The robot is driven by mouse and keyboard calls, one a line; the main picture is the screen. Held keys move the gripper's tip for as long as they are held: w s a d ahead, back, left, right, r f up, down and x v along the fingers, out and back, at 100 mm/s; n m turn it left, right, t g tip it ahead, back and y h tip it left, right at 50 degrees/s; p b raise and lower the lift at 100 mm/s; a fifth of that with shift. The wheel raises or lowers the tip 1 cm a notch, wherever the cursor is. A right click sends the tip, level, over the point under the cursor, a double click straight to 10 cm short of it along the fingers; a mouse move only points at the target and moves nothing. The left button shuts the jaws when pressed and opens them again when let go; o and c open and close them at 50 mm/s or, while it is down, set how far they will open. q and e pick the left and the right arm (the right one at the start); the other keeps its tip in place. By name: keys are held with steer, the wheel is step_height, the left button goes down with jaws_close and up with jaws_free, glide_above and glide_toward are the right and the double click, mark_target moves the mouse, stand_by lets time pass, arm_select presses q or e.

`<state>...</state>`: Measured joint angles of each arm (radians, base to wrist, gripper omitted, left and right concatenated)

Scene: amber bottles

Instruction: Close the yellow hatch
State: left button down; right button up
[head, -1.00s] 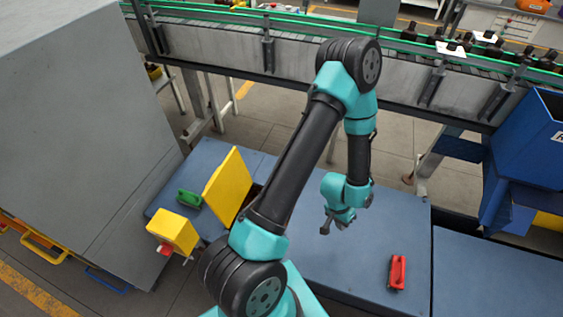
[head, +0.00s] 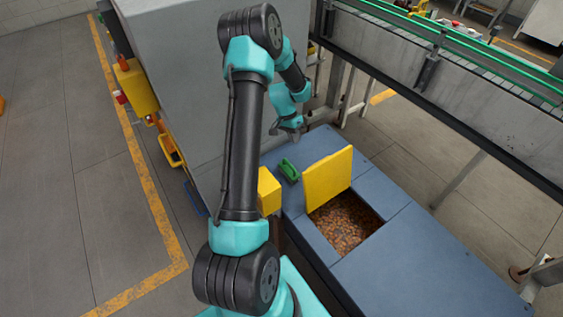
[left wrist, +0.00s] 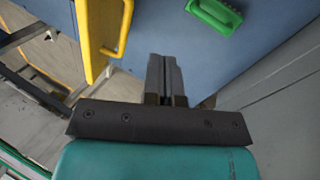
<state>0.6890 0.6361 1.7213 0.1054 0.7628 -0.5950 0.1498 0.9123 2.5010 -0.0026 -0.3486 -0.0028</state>
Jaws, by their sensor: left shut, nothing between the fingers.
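The yellow hatch (head: 328,179) stands raised at the edge of a square opening (head: 345,222) in the blue bench top. Brown pieces fill the opening. In the left wrist view the hatch (left wrist: 91,35) is at the upper left, with a yellow handle on its face. My left gripper (head: 294,134) is above the far left end of the bench, behind the hatch and apart from it. In the left wrist view its fingers (left wrist: 163,78) are together and hold nothing. My right gripper is not in view.
A green handle (head: 289,170) sits on the bench beside the hatch, and a yellow box (head: 268,192) is at the bench's left edge. A large grey cabinet (head: 185,75) stands close on the left. The conveyor (head: 470,100) runs behind.

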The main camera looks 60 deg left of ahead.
arm_select(q)
steer(key=shift+s+a+r, duration=0.1)
steer(key=shift+s+a, duration=0.45)
steer(key=shift+a, duration=0.05)
steer(key=w+d+f, duration=0.1)
steer(key=d+f, duration=0.7)
steer(key=f, duration=0.1)
steer(key=shift+w, duration=0.2)
steer(key=shift+s, duration=0.1)
